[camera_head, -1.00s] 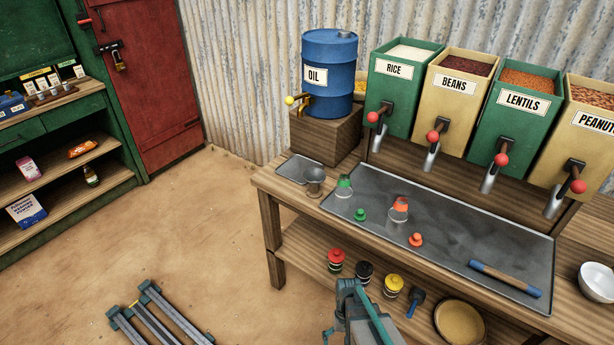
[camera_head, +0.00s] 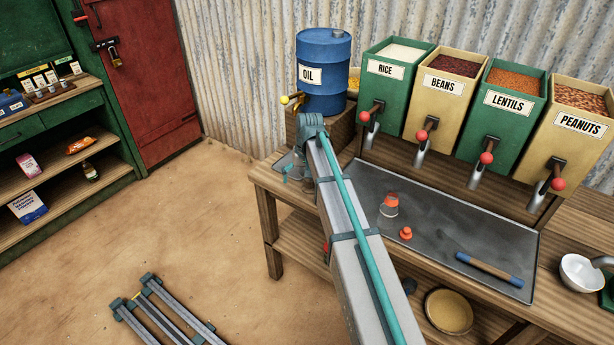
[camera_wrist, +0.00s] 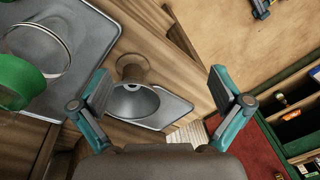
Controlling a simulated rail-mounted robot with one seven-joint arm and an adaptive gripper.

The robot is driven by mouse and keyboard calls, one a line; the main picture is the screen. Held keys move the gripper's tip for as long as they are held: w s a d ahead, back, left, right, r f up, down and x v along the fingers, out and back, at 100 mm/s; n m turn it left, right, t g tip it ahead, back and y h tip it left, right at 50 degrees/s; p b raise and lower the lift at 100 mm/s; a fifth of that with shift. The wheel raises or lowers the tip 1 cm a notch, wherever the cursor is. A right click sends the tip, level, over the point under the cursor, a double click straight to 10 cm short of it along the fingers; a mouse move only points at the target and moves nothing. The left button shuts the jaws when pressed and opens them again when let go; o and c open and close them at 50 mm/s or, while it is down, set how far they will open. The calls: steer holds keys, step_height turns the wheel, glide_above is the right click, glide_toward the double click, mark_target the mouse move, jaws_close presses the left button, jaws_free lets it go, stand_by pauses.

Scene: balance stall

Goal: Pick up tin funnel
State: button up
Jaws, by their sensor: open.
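The tin funnel (camera_wrist: 134,103) shows in the wrist view as a grey metal cone with a wide round rim. It is at the left end of the wooden bench, by a small grey tray (camera_wrist: 176,108). My gripper (camera_wrist: 160,80) is open and empty, with its fingers wide apart. The funnel appears between the fingers, nearer the left one, and I see no contact. In the head view my arm hides the funnel, and only a little of my gripper's teal parts shows beside the arm.
The blue oil drum (camera_head: 323,72) stands behind my arm. An orange-topped jar (camera_head: 389,205) and a blue-ended rod (camera_head: 489,269) lie farther right.

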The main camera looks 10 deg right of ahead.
steer(key=shift+t+h, duration=0.5)
steer(key=shift+h, duration=0.1)
steer(key=w+d+r, duration=0.1)
steer(key=r, duration=0.1)
steer(key=w+d+r, duration=0.1)
steer(key=r, duration=0.2)
steer(key=w+d+r, duration=0.1)
steer(key=r, duration=0.1)
steer(key=shift+w+d+r+b, duration=0.2)
steer(key=shift+w+r+b, duration=0.1)
steer(key=shift+w+b, duration=0.1)
steer(key=shift+w+d+f+p, duration=0.15)
steer(key=shift+f+p, duration=0.1)
steer(key=shift+f, duration=0.6)
steer(key=shift+w+a+f+p, duration=0.1)
steer(key=shift+f+p, duration=0.1)
steer(key=shift+f, duration=0.7)
steer(key=shift+w+d+f+p, duration=0.15)
steer(key=shift+f+p, duration=0.1)
steer(key=shift+f, duration=0.6)
steer(key=shift+w+f+p, duration=0.3)
steer(key=shift+f+p, duration=0.25)
steer(key=shift+f, duration=0.25)
steer(key=shift+w+d+f+p, duration=0.1)
steer(key=shift+w+f+p, duration=0.15)
steer(key=shift+f, duration=0.65)
steer(key=shift+w+f+p, duration=0.1)
steer(key=shift+f+p, duration=0.2)
steer(key=shift+f, duration=0.55)
steer(key=c, duration=0.9)
